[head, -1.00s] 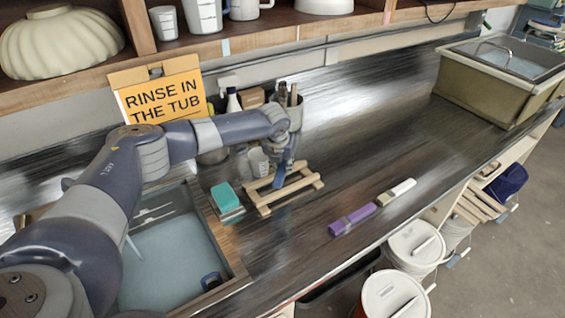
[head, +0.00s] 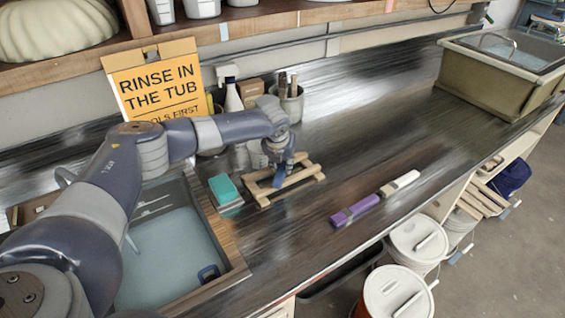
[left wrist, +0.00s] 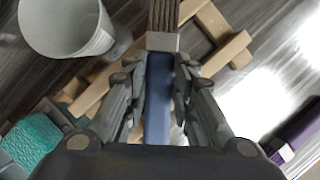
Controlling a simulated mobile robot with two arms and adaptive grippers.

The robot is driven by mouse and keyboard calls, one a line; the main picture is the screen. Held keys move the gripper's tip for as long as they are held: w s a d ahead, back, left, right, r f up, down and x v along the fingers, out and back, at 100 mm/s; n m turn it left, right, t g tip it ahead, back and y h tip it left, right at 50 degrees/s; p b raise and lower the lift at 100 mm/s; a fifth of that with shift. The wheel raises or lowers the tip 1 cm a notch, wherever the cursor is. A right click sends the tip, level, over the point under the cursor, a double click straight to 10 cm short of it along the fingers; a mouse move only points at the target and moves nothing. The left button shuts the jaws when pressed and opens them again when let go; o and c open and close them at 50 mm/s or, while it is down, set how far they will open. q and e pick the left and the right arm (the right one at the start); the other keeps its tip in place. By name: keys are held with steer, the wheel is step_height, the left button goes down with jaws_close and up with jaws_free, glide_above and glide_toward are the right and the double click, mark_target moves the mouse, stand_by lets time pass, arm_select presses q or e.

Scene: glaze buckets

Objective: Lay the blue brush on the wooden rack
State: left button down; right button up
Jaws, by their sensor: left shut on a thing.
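My left gripper (head: 283,160) is shut on the blue brush (head: 279,178). In the left wrist view its fingers (left wrist: 160,95) close on both sides of the blue handle (left wrist: 157,115); the metal ferrule and dark bristles point away from the gripper. The wooden rack (head: 301,184) stands on the counter right under the brush. It also shows in the left wrist view (left wrist: 232,50), with the brush across its bars. I cannot tell whether the brush touches the rack. My right gripper is not in view.
A teal sponge (head: 223,188) lies left of the rack, beside the sink (head: 165,245). A cup (left wrist: 65,22) stands close behind the rack.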

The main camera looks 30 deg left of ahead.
arm_select(q)
steer(key=shift+f, duration=0.4)
steer(key=c, duration=1.2)
jaws_free()
steer(key=shift+c, duration=0.2)
